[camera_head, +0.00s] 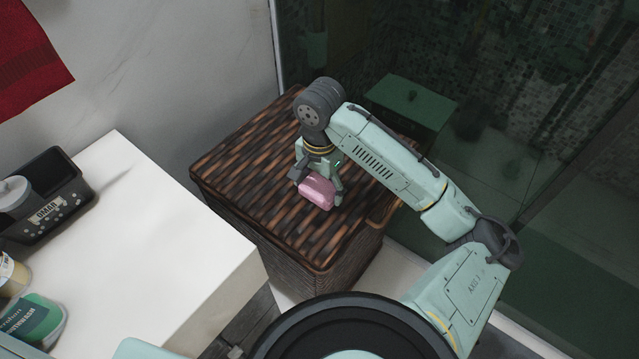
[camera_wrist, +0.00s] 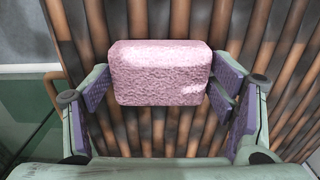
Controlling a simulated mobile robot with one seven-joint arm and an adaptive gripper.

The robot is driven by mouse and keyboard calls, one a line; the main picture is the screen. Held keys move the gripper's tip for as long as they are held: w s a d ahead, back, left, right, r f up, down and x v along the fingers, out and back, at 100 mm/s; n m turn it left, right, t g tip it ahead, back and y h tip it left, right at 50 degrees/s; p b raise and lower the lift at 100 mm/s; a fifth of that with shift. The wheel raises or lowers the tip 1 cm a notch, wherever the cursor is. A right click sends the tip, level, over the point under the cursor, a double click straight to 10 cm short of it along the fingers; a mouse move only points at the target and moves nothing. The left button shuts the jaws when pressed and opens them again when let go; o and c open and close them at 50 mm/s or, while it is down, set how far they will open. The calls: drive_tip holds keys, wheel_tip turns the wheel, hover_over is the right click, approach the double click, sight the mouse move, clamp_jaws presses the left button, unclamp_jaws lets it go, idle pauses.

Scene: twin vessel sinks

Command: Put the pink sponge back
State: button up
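The pink sponge (camera_head: 317,191) is a rounded block at my gripper (camera_head: 319,183), over the lid of the brown woven basket (camera_head: 250,170). In the wrist view, the sponge (camera_wrist: 160,72) sits between the two purple-padded fingers (camera_wrist: 160,90). The pads meet its left and right ends, so my gripper looks shut on it. The head view does not clearly show whether the sponge touches the lid or is held just above it. No resting place marked for the sponge can be made out.
A white counter (camera_head: 150,240) stands at left, with a black caddy (camera_head: 62,205) and containers near its left edge. A red towel (camera_head: 28,60) hangs above. Dark shower glass (camera_head: 540,100) stands behind the basket at right. The counter's middle is clear.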

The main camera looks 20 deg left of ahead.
sight(319, 188)
drive_tip(key=o, duration=0.3)
wheel_tip(319, 188, up, 12)
drive_tip(key=shift+r, duration=0.15)
idle(0.5)
